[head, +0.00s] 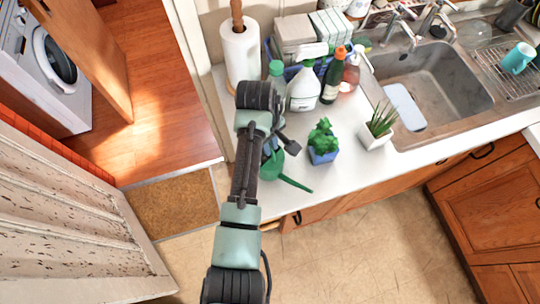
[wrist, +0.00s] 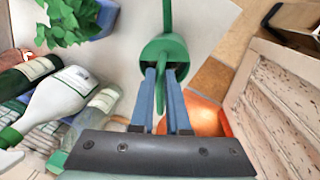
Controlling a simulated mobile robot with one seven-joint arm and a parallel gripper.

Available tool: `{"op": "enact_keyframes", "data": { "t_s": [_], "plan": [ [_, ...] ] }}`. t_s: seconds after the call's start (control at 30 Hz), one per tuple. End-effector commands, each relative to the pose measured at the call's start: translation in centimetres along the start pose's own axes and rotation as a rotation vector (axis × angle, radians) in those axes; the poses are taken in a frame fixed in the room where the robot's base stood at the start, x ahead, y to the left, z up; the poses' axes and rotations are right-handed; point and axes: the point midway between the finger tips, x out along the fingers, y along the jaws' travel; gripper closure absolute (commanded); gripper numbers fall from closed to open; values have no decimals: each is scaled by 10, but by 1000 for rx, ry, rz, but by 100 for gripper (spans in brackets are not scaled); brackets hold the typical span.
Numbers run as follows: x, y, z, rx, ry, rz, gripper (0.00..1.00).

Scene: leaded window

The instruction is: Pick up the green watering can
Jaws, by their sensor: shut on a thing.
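The green watering can (head: 272,168) is at the counter's front left edge in the head view, partly hidden by my arm. Its thin spout points right and toward the counter's front edge. In the wrist view the can (wrist: 157,50) is straight ahead, with its spout pointing up the picture. My gripper (wrist: 166,82) has its two blue fingers on either side of the can's green handle and is shut on it. In the head view my gripper is mostly hidden behind my arm. I cannot tell whether the can's base touches the counter.
A potted plant in a blue pot (head: 323,154) and a spiky plant in a white pot (head: 377,131) stand to the right. A white bottle (head: 304,90), a dark bottle (head: 332,80) and a paper towel roll (head: 240,52) stand behind. The sink (head: 435,80) is farther right.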

Motion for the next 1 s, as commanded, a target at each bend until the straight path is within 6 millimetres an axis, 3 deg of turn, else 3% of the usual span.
{"op": "enact_keyframes", "data": {
  "t_s": [0.17,0.6,0.8,1.0],
  "plan": [
    [-10,3,-1,1,4,4,100],
    [-86,12,-1,1,3,4,100],
    [-100,14,0,1,0,2,100],
    [-100,14,0,0,0,2,100]
  ]
}}
